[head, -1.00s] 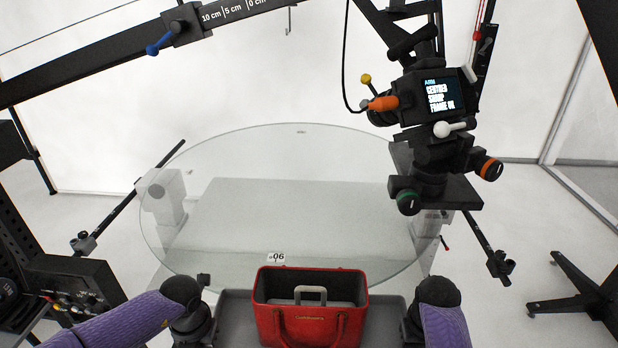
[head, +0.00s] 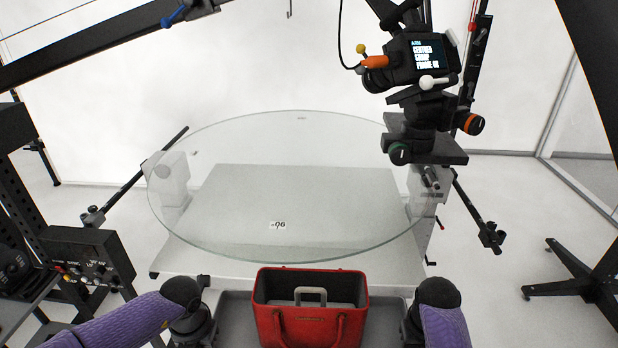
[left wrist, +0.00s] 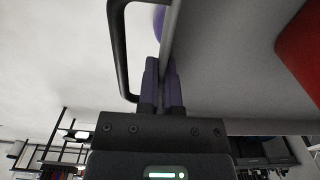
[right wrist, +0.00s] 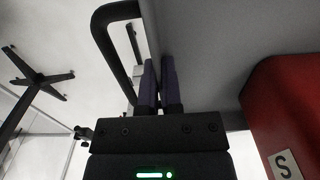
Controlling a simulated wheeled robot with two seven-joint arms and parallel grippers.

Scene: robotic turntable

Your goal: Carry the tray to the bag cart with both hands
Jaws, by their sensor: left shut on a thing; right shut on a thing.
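The grey tray (head: 235,312) is held in front of me at the bottom of the head view. A red bag (head: 310,325) with handles stands upright on it. My left gripper (left wrist: 162,75) is shut on the tray's edge, beside a black handle (left wrist: 118,50). My right gripper (right wrist: 158,80) is shut on the opposite edge, beside another black handle (right wrist: 105,45). In the head view my wrists hide the fingers. The red bag also shows at the side of the right wrist view (right wrist: 285,110). I cannot make out the bag cart.
A round glass turntable (head: 290,150) with a "06" label lies just beyond the tray. A camera on a black mount (head: 420,70) hangs at its right. A control box (head: 90,258) stands at left, a black stand leg (head: 565,280) at right. White floor is open between turntable and stand.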

